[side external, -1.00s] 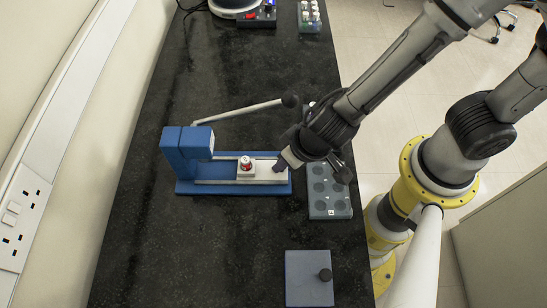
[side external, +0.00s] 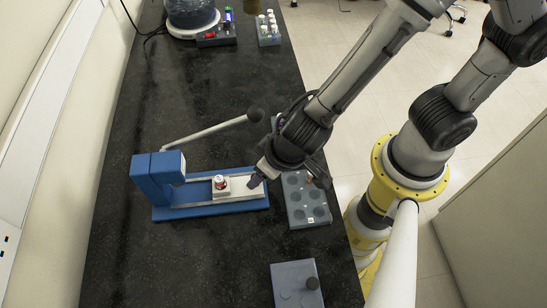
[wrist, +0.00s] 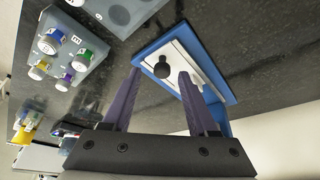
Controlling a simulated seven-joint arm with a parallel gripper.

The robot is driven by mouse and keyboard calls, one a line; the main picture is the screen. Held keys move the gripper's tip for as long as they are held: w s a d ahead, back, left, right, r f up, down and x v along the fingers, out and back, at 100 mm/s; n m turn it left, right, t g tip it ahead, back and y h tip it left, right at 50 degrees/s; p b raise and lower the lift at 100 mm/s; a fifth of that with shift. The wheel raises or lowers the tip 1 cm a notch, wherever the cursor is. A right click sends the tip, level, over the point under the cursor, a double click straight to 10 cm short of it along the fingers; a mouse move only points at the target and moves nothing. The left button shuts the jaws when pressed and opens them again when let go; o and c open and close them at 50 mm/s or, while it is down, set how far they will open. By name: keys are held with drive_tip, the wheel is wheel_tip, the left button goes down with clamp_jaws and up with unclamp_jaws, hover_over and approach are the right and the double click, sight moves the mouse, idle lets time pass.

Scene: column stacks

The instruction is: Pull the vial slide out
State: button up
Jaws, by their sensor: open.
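The blue press-like device (side external: 158,178) stands on the black bench with a blue base. A white slide (side external: 243,187) lies along the base, and a small white vial with a red band (side external: 220,183) sits upright in its holder. My gripper (side external: 256,181) is at the right end of the slide. In the wrist view my gripper (wrist: 158,74) is open, its purple fingers either side of a dark knob (wrist: 161,69) on the white slide (wrist: 185,64). I cannot tell whether the fingers touch it. The knob is hidden in the side view.
A grey rack with round wells (side external: 306,200) stands close right of the device. The device's long lever (side external: 210,131) angles up behind the slide. A grey block with a knob (side external: 296,285) lies in front. A rack of capped vials (side external: 268,30) is at the back.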

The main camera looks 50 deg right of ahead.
drive_tip(key=v, duration=1.2)
drive_tip(key=shift+r, duration=0.1)
drive_tip(key=s+d+r, duration=0.1)
drive_tip(key=d+r, duration=0.2)
drive_tip(key=d, duration=0.4)
drive_tip(key=s+d+r, duration=0.1)
drive_tip(key=d+r, duration=0.2)
drive_tip(key=d, duration=0.4)
drive_tip(key=s+d+r+t, duration=0.1)
drive_tip(key=d+r, duration=0.3)
drive_tip(key=d, duration=0.3)
drive_tip(key=shift+d, duration=0.2)
